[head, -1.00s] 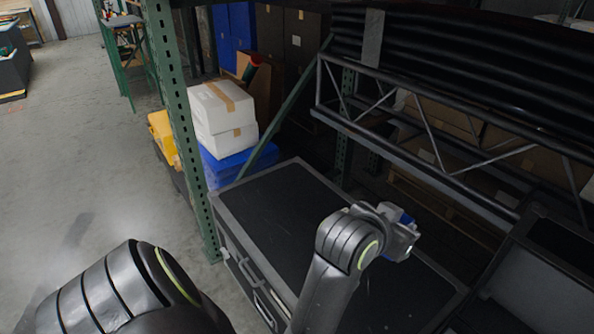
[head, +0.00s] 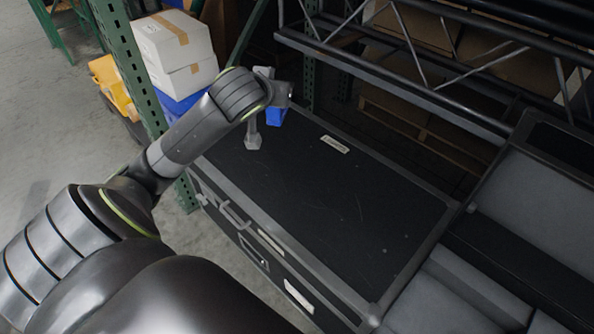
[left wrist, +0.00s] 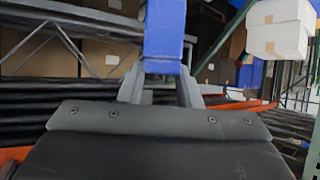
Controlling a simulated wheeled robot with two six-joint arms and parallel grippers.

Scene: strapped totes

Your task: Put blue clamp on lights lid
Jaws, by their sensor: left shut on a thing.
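The blue clamp (head: 275,116) is held by my left gripper (head: 272,102) above the far left part of a black case lid (head: 350,210). The lid is flat, with a grey edge and a small pale label (head: 335,144) whose text is too small to read. In the left wrist view the blue clamp (left wrist: 165,35) shows upright at the grey fingers (left wrist: 162,88). My left gripper is shut on it. A gap seems to lie between clamp and lid, but I cannot tell how large. My right gripper is not in view.
A green rack post (head: 125,65) stands left of the case, near my left arm. White boxes (head: 175,45) stand behind it. A black truss (head: 420,75) runs across the back. Another case (head: 500,245) with grey parts stands at the right. The lid's middle and right are clear.

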